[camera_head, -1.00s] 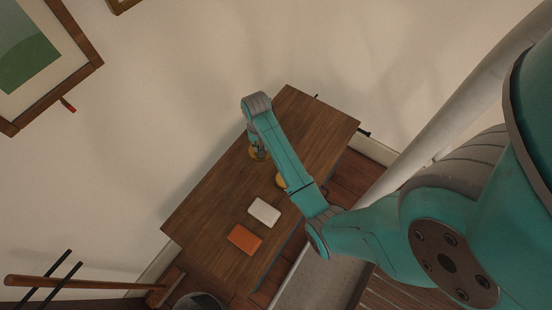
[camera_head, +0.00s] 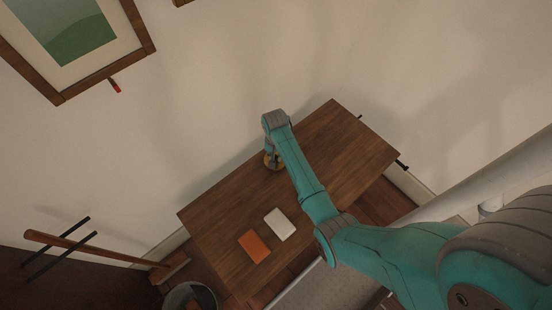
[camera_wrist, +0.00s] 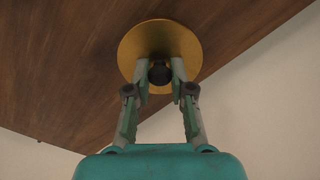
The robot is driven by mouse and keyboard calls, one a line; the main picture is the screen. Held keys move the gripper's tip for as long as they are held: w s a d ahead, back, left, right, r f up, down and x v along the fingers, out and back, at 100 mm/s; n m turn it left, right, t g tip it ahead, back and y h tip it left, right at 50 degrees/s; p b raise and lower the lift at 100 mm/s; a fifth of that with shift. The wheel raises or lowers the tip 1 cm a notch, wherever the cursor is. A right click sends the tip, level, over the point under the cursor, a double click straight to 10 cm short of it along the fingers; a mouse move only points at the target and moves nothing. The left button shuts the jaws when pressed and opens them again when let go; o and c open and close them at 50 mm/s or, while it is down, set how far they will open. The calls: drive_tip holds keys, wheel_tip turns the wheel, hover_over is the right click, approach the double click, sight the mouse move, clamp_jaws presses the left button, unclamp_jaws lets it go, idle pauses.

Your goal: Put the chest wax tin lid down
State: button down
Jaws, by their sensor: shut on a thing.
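The chest wax tin lid is a round golden disc (camera_wrist: 128,50) with a dark knob (camera_wrist: 159,74), seen in the wrist view. My gripper (camera_wrist: 160,68) has its two fingers shut on the knob. The lid lies against the view of the brown wooden table top (camera_wrist: 60,60), close to the table's edge. I cannot tell whether it touches the wood. In the head view my gripper (camera_head: 272,158) is at the table's wall-side edge, with a bit of the golden lid (camera_head: 267,163) showing. No tin is visible now; my arm covers part of the table.
An orange flat item (camera_head: 254,246) and a white one (camera_head: 280,224) lie side by side on the table (camera_head: 340,150). The table's right part looks clear. A bin (camera_head: 190,297) stands on the floor at lower left. A pale wall (camera_head: 240,60) is behind the table.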

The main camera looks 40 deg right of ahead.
drive_tip(key=shift+f, duration=1.35)
drive_tip(key=shift+f, duration=0.1)
drive_tip(key=c, duration=1)
unclamp_jaws()
wheel_tip(320, 180, up, 12)
drive_tip(key=shift+r, duration=0.15)
drive_tip(key=shift+s+a, duration=0.1)
